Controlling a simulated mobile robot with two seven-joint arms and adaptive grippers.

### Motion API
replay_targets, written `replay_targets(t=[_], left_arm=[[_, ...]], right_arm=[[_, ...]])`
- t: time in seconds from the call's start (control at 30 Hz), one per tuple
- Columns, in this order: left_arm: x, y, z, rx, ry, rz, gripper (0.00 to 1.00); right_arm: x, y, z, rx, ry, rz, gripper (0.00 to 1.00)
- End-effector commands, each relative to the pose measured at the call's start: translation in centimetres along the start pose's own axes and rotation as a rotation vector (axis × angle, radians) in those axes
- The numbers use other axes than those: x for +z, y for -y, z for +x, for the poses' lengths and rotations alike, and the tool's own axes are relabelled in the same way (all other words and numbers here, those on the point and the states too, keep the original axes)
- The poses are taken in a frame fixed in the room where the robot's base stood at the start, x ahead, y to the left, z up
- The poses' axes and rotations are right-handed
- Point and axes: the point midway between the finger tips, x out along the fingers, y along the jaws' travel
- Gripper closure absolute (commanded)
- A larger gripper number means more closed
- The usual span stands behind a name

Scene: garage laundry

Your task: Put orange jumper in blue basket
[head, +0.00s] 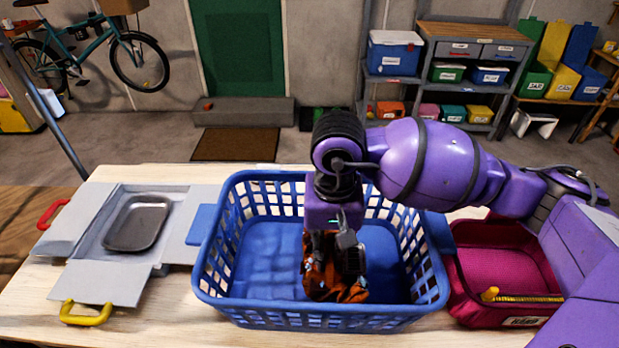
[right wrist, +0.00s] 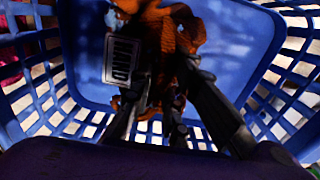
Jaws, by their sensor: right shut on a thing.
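The blue basket (head: 262,312) stands on the table in the middle of the head view. Its walls are a lattice and its floor is bare apart from the area under my right gripper. My right gripper (head: 335,262) points down inside the basket and is shut on the orange jumper (head: 328,285). The jumper is bunched below the fingers, low in the basket; whether it touches the floor I cannot tell. In the right wrist view the orange jumper (right wrist: 165,30) shows between the dark fingers, with the basket floor (right wrist: 235,50) behind it. My left gripper is not in view.
A grey open box (head: 92,238) with a metal tray (head: 138,223) and red and yellow handles lies left of the basket. A dark pink bag (head: 505,268) stands at the right, below my arm. The light wooden table (head: 180,320) has free room at the front left.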

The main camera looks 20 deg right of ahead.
Motion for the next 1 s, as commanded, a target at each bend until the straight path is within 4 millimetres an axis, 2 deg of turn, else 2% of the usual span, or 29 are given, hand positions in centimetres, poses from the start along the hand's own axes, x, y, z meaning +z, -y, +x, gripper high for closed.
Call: replay_targets(t=[0.13, 0.4, 0.77, 0.8, 0.93, 1.0], left_arm=[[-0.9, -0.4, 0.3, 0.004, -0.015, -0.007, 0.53], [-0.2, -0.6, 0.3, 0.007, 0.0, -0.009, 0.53], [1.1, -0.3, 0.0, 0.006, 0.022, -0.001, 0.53], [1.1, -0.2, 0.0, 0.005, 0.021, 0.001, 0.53], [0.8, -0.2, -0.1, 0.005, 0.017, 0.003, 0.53], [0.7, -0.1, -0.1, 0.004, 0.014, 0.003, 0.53]], right_arm=[[0.0, 0.0, 1.1, -0.001, 0.001, 0.0, 1.0], [0.1, 0.0, 4.4, -0.001, 0.0, 0.001, 1.0], [0.1, 0.0, 5.0, 0.001, 0.001, 0.0, 1.0], [0.1, -0.1, 5.1, 0.002, 0.002, 0.0, 0.83], [0.1, 0.0, 5.0, 0.001, 0.001, 0.0, 0.66], [0.1, 0.0, 5.0, 0.001, 0.001, 0.0, 0.66]])
